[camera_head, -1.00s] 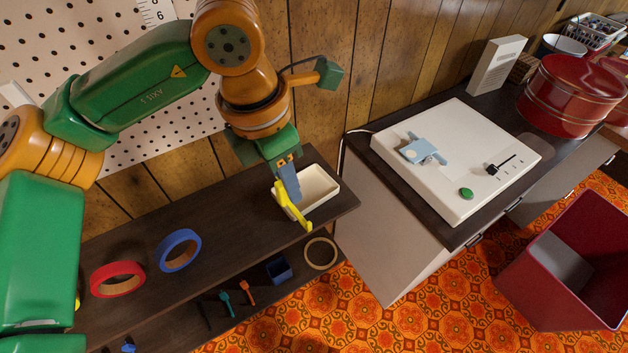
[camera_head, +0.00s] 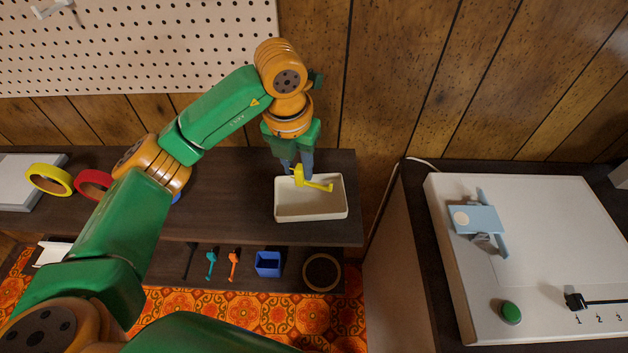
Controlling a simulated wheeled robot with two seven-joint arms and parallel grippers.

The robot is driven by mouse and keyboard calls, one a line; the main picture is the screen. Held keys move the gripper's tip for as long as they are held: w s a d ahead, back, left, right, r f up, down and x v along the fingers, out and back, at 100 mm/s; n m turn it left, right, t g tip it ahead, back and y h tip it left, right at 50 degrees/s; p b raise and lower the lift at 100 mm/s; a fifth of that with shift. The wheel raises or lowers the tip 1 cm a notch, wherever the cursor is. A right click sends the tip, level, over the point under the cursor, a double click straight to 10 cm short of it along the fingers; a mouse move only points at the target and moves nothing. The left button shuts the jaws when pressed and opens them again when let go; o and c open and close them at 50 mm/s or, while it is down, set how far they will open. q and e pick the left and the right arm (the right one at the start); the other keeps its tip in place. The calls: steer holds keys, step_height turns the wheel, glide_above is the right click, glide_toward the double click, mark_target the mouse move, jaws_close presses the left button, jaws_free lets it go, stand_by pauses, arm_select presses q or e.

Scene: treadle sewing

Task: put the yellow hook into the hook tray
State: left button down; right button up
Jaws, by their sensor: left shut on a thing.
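The yellow hook (camera_head: 316,184) is in my left gripper (camera_head: 299,172), which is shut on it. The hook tray (camera_head: 311,214) is a cream, shallow, open box at the right end of the dark shelf. The gripper and hook are over the back part of the tray's opening, with the hook's arm pointing right. I cannot tell whether the hook touches the tray floor. My right gripper is not in view.
A lower shelf holds teal (camera_head: 211,262) and orange (camera_head: 233,264) hooks, a blue cup (camera_head: 268,263) and a ring (camera_head: 321,272). A white machine panel (camera_head: 530,250) stands at right.

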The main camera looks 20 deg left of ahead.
arm_select(q)
glide_above(314, 190)
steer(key=f, duration=0.4)
steer(key=shift+s+f+p, duration=0.2)
steer(key=shift+s+p, duration=0.2)
step_height(314, 190, down, 3)
steer(key=shift+r+p, duration=0.2)
steer(key=shift+p, duration=0.4)
steer(key=shift+f, duration=0.3)
steer(key=shift+w+f, duration=0.1)
steer(key=shift+f, duration=0.05)
steer(key=c, duration=0.6)
jaws_free()
steer(key=shift+r, duration=0.35)
step_height(314, 190, up, 12)
steer(key=s+b, duration=0.1)
steer(key=shift+s+f, duration=0.2)
steer(key=shift+s, duration=0.2)
